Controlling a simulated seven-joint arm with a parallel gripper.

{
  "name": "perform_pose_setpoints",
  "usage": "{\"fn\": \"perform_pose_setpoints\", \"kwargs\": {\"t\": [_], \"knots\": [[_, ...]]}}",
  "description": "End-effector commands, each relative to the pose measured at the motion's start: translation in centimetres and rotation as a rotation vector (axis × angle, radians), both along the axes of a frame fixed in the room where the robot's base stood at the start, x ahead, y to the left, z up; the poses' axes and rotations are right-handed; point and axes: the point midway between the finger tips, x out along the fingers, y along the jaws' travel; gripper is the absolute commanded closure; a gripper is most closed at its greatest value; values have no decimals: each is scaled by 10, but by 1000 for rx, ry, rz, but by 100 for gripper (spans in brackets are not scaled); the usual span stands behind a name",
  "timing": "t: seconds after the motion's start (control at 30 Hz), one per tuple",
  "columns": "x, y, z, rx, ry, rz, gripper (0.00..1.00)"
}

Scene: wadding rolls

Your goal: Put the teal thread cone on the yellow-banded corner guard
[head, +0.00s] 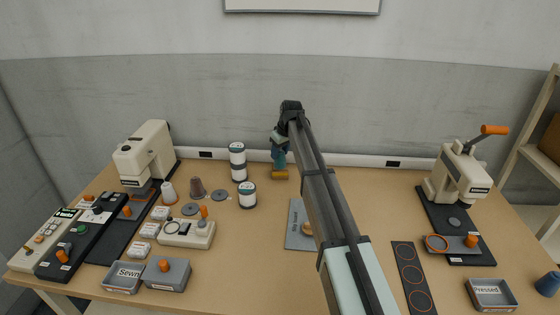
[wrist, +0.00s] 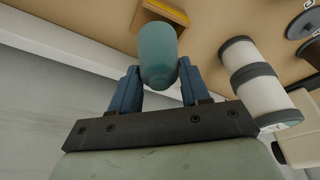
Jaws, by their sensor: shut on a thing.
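The teal thread cone (wrist: 158,50) is between the two blue fingers of my gripper (wrist: 158,72) in the wrist view, and the gripper is shut on it. In the head view, the teal cone (head: 279,160) hangs below my gripper (head: 279,150) at the back of the table, partly hidden by it. The yellow-banded corner guard (head: 280,175) shows directly below the cone. Its yellow edge also shows in the wrist view (wrist: 168,11), just beyond the cone, which hides part of it. I cannot tell whether cone and guard touch.
Stacked white rolls with dark bands (head: 238,162) stand left of the guard, with another roll (head: 248,195) in front. A brown cone (head: 197,187) and a white cone (head: 169,193) stand farther left. A wall ledge (head: 350,159) runs close behind.

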Motion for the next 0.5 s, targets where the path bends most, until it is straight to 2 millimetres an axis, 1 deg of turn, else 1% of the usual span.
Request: {"fn": "perform_pose_setpoints", "kwargs": {"t": [0.17, 0.37, 0.5], "knots": [[-1, 0, -14, 0, 1, 0, 87], [-1, 0, -37, -1, 1, 0, 87], [0, 0, -41, 0, 0, 0, 87]]}}
